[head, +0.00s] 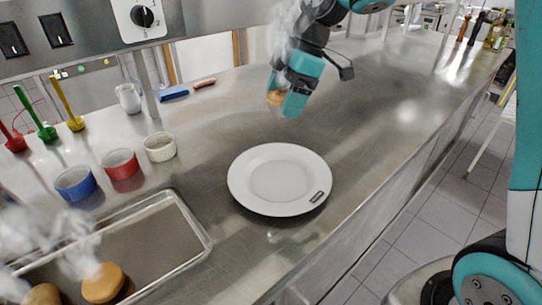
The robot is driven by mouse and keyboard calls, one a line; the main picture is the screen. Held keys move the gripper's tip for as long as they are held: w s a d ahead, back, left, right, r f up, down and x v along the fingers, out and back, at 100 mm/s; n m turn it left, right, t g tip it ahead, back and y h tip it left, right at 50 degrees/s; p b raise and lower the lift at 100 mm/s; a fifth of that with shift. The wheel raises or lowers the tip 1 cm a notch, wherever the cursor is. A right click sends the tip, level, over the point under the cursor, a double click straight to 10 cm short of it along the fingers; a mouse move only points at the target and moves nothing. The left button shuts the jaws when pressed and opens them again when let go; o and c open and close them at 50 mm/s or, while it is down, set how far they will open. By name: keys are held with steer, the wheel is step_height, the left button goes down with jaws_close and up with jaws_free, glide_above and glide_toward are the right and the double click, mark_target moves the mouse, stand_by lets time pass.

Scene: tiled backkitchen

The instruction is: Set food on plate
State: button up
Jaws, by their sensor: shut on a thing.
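A white plate (245,180) lies on the steel counter in the middle of the head view. It is empty apart from a small dark label on its near right rim. My gripper (281,98) is above the counter behind the plate, apart from it. It is shut on a small orange-brown food piece (275,97), partly hidden by the teal fingers, with steam around it. A metal tray (160,245) at the lower left holds a round golden-brown food piece (103,283) and another brown piece (43,294), cut off by the picture edge. Both steam.
Blue (76,184), red (121,164) and white (160,147) cups stand left of the plate. The counter (390,110) right of the plate is clear.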

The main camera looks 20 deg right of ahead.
mark_target(275, 180)
steer(key=shift+w+f, duration=0.15)
steer(key=shift+w, duration=0.2)
step_height(275, 180, down, 20)
steer(key=shift+w+r+p, duration=0.1)
steer(key=shift+r+p, duration=0.05)
steer(key=shift+p, duration=0.6)
steer(key=o, duration=0.5)
steer(key=shift+o, duration=0.2)
steer(key=b+v, duration=0.2)
steer(key=v, duration=0.9)
steer(key=s+a+r+m, duration=0.3)
steer(key=s, duration=0.5)
steer(key=s+a+r+m, duration=0.3)
steer(key=s+m, duration=0.1)
steer(key=s, duration=0.4)
steer(key=s+a+r+m, duration=0.2)
steer(key=s+r+m, duration=0.1)
steer(key=s, duration=0.5)
steer(key=shift+s+a+m, duration=0.25)
steer(key=shift+a+m, duration=0.15)
steer(key=shift+m, duration=0.1)
